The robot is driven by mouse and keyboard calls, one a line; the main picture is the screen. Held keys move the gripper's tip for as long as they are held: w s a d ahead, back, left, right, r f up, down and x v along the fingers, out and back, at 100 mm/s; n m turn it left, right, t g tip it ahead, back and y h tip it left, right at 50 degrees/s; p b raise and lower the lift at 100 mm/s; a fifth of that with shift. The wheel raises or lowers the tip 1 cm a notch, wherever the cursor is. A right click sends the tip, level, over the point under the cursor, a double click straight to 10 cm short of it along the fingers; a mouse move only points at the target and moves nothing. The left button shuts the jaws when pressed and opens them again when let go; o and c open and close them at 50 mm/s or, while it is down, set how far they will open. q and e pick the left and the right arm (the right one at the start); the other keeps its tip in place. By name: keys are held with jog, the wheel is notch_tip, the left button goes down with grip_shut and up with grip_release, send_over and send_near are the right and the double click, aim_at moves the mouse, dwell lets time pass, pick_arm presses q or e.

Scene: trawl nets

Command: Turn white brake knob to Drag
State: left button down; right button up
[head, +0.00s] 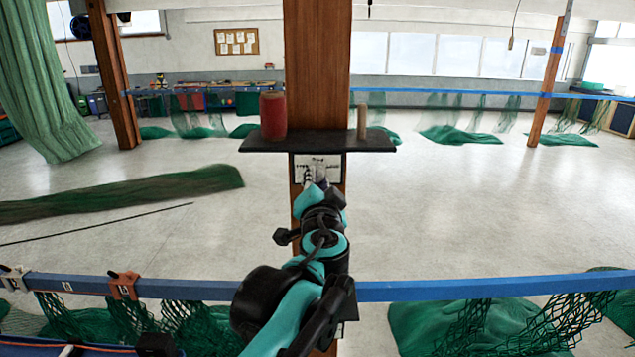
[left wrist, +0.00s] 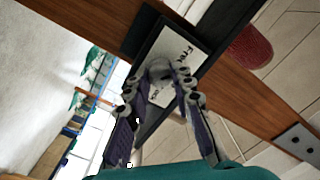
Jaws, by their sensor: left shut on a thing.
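A white label plate (head: 334,170) is fixed to the wooden post just under a dark shelf. It also shows in the left wrist view (left wrist: 172,48), tilted, with black lettering at two places that is too small to read surely. The pale brake knob (left wrist: 159,68) sits in front of the plate. My left gripper (head: 318,180) reaches up to it from below, and its two fingers (left wrist: 164,76) are closed around the knob from both sides. The knob's pointing direction is hidden by the fingers. In the head view my gripper covers the knob. My right gripper is not in view.
The dark shelf (head: 320,142) juts out above the plate, carrying a red cylinder (head: 272,117) and a thin beige cylinder (head: 362,122). The wooden post (head: 317,60) stands behind. A blue rail (head: 450,289) with green netting crosses in front. The floor around is mostly clear.

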pick_arm(q)
jog(key=m+b, duration=0.1)
jog(key=m, duration=0.9)
jog(key=shift+m, duration=0.4)
dwell(0.4)
jog(key=c, duration=1.3)
grip_release()
jog(key=s, duration=1.2)
jog(key=shift+f, duration=0.15)
jog(key=shift+d, duration=0.1)
jog(key=shift+f, duration=0.1)
